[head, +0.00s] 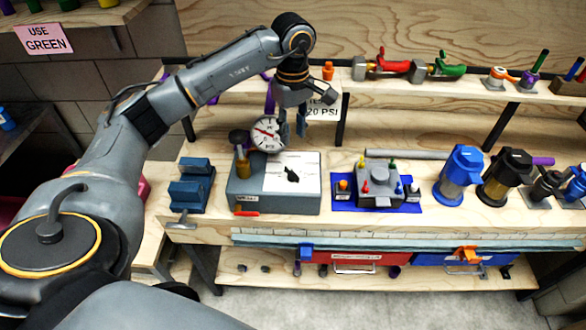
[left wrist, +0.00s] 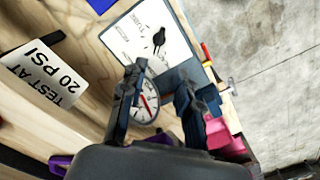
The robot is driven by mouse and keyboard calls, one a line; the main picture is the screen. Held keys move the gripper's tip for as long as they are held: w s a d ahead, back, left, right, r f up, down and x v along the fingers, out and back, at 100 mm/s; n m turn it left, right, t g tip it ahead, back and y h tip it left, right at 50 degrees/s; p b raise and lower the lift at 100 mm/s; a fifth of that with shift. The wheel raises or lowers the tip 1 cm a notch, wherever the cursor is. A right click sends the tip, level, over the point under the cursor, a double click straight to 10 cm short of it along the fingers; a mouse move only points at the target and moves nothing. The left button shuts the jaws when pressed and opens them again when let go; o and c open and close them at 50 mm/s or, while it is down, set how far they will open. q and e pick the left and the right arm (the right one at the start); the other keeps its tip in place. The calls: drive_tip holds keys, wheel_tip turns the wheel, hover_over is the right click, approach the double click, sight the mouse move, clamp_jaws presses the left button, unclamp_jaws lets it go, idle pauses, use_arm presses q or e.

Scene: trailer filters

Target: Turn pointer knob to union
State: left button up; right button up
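The black pointer knob (head: 292,174) sits on the white label plate (head: 308,161) of a grey box (head: 272,199) on the workbench. In the left wrist view the knob (left wrist: 158,40) lies beyond the fingertips, on its plate with printed words too small to read surely. My left gripper (head: 292,130) points down above and behind the box, apart from the knob. Its two fingers (left wrist: 160,78) are spread with nothing held between them. A round white pressure gauge (head: 266,133) stands at the box's back, close to the fingers. My right gripper is not in view.
A blue vise-like block (head: 191,186) stands left of the box. A grey device on a blue mat (head: 343,193) and blue and black filter housings (head: 460,172) stand to the right. A shelf with red and green valves (head: 390,66) runs behind, with a "20 PSI" sign (head: 325,108).

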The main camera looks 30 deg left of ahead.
sight(293, 172)
use_arm(q)
wheel_tip(293, 172, down, 14)
drive_tip(key=p, duration=0.3)
drive_tip(key=shift+d+r+p, duration=0.1)
drive_tip(key=shift+r+p, duration=0.05)
drive_tip(key=shift+p, duration=0.2)
clamp_jaws()
